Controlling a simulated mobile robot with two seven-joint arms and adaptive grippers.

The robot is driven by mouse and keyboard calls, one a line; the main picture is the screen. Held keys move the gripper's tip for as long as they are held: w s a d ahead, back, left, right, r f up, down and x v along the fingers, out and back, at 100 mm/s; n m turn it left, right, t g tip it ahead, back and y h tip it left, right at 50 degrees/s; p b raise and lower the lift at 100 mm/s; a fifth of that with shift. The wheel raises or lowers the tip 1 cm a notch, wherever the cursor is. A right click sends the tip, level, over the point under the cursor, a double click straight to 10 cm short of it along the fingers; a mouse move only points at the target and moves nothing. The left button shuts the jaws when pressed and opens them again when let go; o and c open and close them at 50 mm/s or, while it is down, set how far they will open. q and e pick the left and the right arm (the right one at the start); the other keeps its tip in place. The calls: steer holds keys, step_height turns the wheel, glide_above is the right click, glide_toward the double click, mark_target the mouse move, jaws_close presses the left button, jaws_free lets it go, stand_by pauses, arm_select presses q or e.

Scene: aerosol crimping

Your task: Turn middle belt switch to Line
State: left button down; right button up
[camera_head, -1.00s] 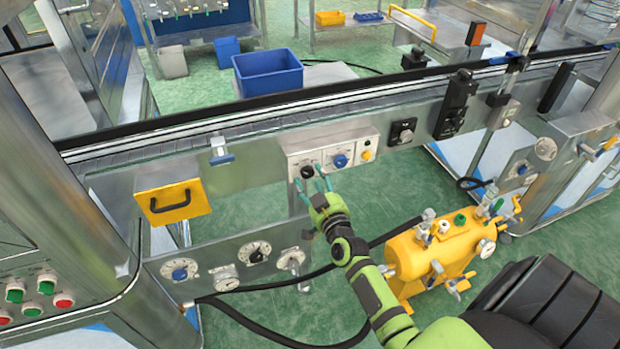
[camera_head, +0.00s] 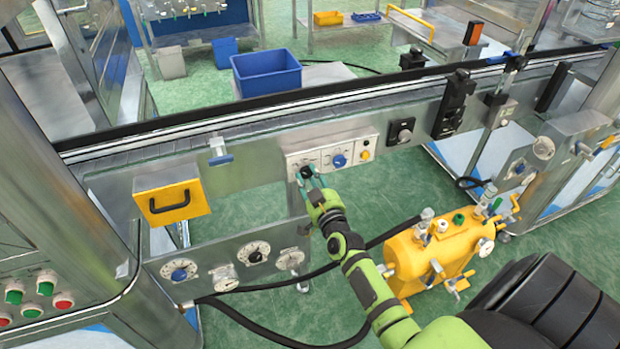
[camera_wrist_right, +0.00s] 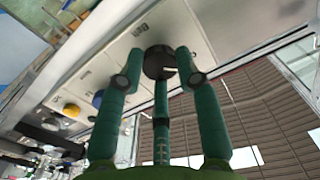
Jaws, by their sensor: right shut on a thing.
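A pale control panel (camera_head: 334,150) is fixed to the front of the conveyor rail. It carries a black rotary switch (camera_head: 306,171) on its left, a blue rotary switch (camera_head: 340,161) and a yellow button (camera_head: 365,155). My right gripper (camera_head: 308,180) reaches up to the black switch and is shut on it. In the right wrist view, the green fingers (camera_wrist_right: 158,72) stand around the black switch (camera_wrist_right: 160,60), whose white pointer mark faces right. My left gripper is not in view.
A yellow box with a black handle (camera_head: 171,202) is left of the panel. Below are dials (camera_head: 254,252) on a lower plate. A yellow tank (camera_head: 436,255) with valves stands right of my forearm. A black hose (camera_head: 310,276) runs underneath.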

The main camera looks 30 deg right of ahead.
steer(key=m, duration=0.4)
steer(key=shift+r, duration=0.1)
steer(key=m, duration=0.5)
steer(key=shift+m, duration=0.3)
stand_by(0.4)
steer(key=o, duration=1.1)
steer(key=shift+o, duration=0.2)
